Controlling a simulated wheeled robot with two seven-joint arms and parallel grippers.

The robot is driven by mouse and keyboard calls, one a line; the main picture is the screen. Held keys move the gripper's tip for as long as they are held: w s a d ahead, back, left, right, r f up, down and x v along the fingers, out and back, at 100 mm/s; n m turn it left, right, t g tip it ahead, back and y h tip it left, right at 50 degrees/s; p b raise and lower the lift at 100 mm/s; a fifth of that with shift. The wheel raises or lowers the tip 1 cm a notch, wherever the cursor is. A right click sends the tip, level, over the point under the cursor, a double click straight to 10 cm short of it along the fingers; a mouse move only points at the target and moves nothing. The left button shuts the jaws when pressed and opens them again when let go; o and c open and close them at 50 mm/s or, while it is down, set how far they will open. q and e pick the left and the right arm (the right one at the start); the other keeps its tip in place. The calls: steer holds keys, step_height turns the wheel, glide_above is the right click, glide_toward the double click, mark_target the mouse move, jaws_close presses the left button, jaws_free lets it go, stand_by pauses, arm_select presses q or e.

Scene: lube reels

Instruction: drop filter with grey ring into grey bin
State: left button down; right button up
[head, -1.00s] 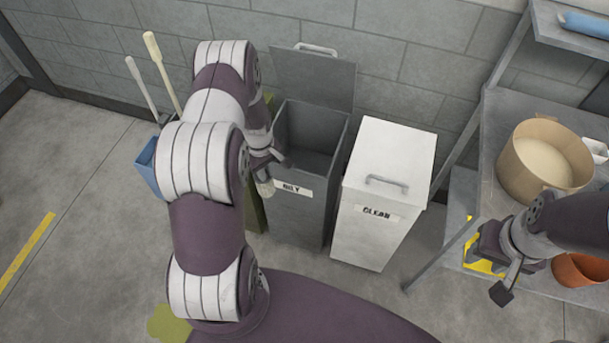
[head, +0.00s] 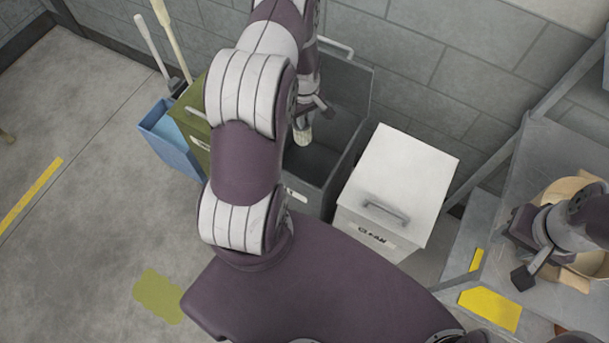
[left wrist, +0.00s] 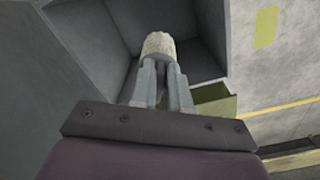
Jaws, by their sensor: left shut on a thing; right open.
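The grey bin (head: 315,200) stands by the wall with its lid raised; its front label is partly hidden by my arm. My left gripper (head: 304,118) is shut on a pale filter (head: 303,134) and holds it over the open bin. In the left wrist view the fingers (left wrist: 161,82) grip the filter (left wrist: 160,45) against the bin's dark interior. I cannot make out the filter's ring colour or its exact height against the rim. My right gripper (head: 520,257) is open at the right, in front of the shelf, away from the bins.
A white lidded bin (head: 405,180) stands just right of the grey bin, shut. An olive green bin (head: 195,115) and a blue bucket (head: 165,135) with handles stand to its left. A shelf (head: 545,150) with a tan tub (head: 565,190) is at the right.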

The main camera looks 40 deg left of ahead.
mark_target(306, 125)
arm_select(q)
steer(key=f+b, duration=0.1)
steer(key=f, duration=0.1)
steer(key=w+f+b, duration=0.1)
steer(key=f, duration=0.1)
steer(key=shift+f, duration=0.3)
steer(key=shift+w+f, duration=0.1)
steer(key=shift+s+r, duration=0.25)
steer(key=shift+s, duration=0.05)
steer(key=c, duration=1)
jaws_free()
steer(key=shift+w, duration=0.1)
step_height(306, 125, up, 13)
steer(key=shift+f+b, duration=0.2)
steer(key=shift+b, duration=0.7)
arm_select(e)
steer(key=f, duration=0.3)
steer(key=w+f, duration=0.1)
steer(key=f, duration=0.1)
